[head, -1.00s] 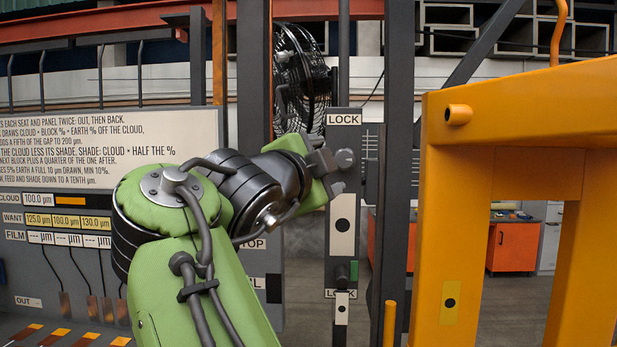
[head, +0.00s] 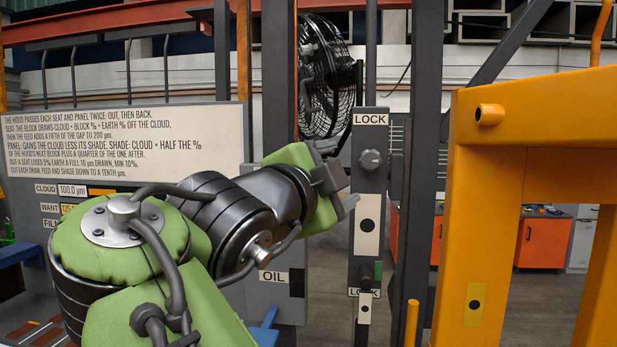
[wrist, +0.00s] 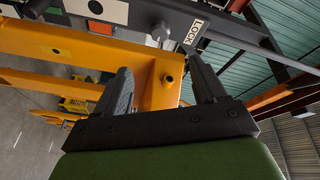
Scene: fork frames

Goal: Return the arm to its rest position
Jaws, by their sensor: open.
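My green and dark grey arm reaches up from the bottom left of the head view. My gripper (head: 340,190) is at its end, beside the grey LOCK post (head: 368,215) with a round knob, and seems apart from it. In the wrist view my gripper (wrist: 160,95) shows two dark fingers spread wide with nothing between them. The yellow frame (wrist: 155,75) and its round peg (wrist: 169,79) lie beyond the fingers. In the head view the fingers are partly hidden by the wrist.
A grey panel with a text sign (head: 120,143) stands at the left, behind my arm. A yellow frame (head: 485,215) stands close at the right. A black fan (head: 325,80) is behind the posts. Orange cabinets (head: 543,242) stand farther back on open floor.

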